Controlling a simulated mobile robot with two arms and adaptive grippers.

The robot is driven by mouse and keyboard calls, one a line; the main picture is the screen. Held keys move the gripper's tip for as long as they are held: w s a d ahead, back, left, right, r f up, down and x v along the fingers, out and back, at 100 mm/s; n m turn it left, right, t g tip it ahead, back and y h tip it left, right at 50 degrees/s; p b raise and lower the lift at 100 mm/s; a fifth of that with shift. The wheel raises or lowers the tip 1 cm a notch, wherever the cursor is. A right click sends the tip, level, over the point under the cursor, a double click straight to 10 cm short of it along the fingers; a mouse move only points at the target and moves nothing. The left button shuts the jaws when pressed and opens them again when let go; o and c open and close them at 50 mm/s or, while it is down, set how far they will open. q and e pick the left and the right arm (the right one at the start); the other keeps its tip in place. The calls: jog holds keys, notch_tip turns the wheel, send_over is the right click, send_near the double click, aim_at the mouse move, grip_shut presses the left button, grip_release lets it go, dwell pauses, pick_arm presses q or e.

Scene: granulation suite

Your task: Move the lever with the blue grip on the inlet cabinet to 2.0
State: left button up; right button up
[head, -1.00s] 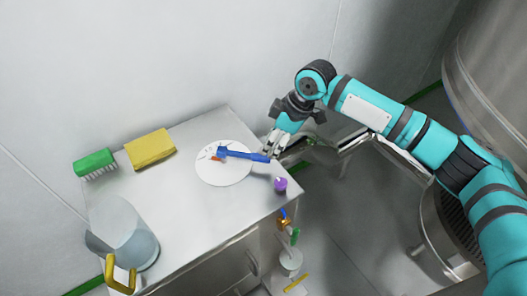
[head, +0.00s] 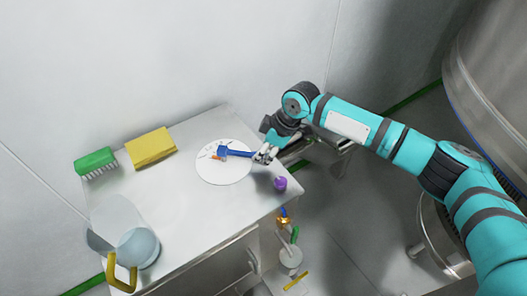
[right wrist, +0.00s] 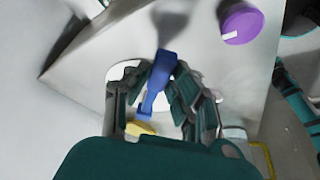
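The lever with the blue grip (head: 236,153) lies across a round white dial (head: 212,175) on the top of the inlet cabinet (head: 190,215). Its grip points right, toward the cabinet's right edge. An orange mark shows beside its pivot; the scale figures are too small to read. My right gripper (head: 264,154) is at the grip's outer end. In the right wrist view the gripper's fingers (right wrist: 155,88) stand apart on both sides of the blue grip (right wrist: 162,68), with gaps visible. My left gripper is not in view.
A purple knob (head: 280,183) stands near the cabinet's right edge, close to my right gripper. A green brush (head: 96,160), a yellow sponge (head: 150,147) and a clear jug (head: 130,240) with a yellow handle are on the left. A wall runs behind the cabinet.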

grip_shut()
